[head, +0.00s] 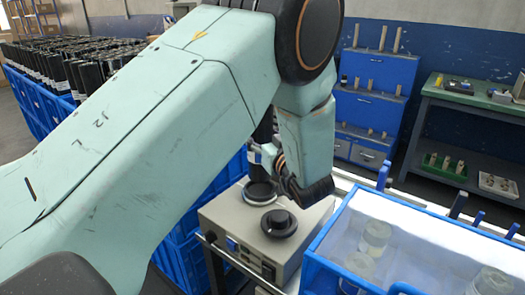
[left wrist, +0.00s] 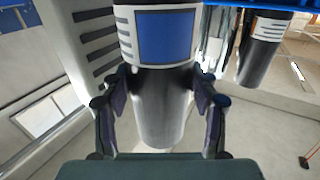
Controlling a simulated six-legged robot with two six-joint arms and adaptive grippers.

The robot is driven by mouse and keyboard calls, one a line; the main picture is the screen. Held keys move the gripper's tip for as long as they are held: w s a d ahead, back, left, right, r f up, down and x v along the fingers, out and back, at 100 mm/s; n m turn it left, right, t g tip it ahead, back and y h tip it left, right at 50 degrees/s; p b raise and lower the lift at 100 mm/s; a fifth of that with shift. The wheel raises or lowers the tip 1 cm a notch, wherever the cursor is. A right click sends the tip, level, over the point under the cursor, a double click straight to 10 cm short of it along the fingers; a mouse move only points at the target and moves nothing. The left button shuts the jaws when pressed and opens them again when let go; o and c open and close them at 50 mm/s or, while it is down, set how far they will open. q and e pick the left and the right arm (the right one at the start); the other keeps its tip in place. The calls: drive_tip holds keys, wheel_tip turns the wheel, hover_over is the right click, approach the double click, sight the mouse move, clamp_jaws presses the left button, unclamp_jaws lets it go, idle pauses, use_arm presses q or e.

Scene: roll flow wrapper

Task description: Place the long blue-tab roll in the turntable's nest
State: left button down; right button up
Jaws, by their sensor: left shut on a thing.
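My left gripper (head: 280,164) is shut on a long dark roll (head: 264,134), which hangs upright beside my wrist in the head view. In the left wrist view, both fingers of the left gripper (left wrist: 160,100) close around the roll (left wrist: 160,115), just below its white band with a large blue tab (left wrist: 165,38). The roll's lower end is over or at a black round seat (head: 260,192) on the beige machine box (head: 230,225). I cannot tell whether it touches. A second black round part (head: 279,222) with a raised centre sits nearer. My right gripper is out of view.
A blue-rimmed bin (head: 325,235) with clear cylinders stands close on the right. Blue crates of dark rolls (head: 75,75) fill the left. Another dark roll (left wrist: 262,50) shows in the left wrist view. A blue cabinet (head: 375,90) and green bench (head: 470,100) stand behind.

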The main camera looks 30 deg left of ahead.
use_arm(q)
wheel_tip(320, 180, down, 3)
drive_tip(key=shift+w+f+b, duration=0.1)
drive_tip(key=shift+b, duration=0.2)
drive_tip(key=shift+s, duration=0.4)
drive_tip(key=shift+w+f+b, duration=0.2)
drive_tip(key=shift+f+b, duration=0.15)
drive_tip(key=shift+f, duration=0.2)
drive_tip(key=shift+s, duration=0.1)
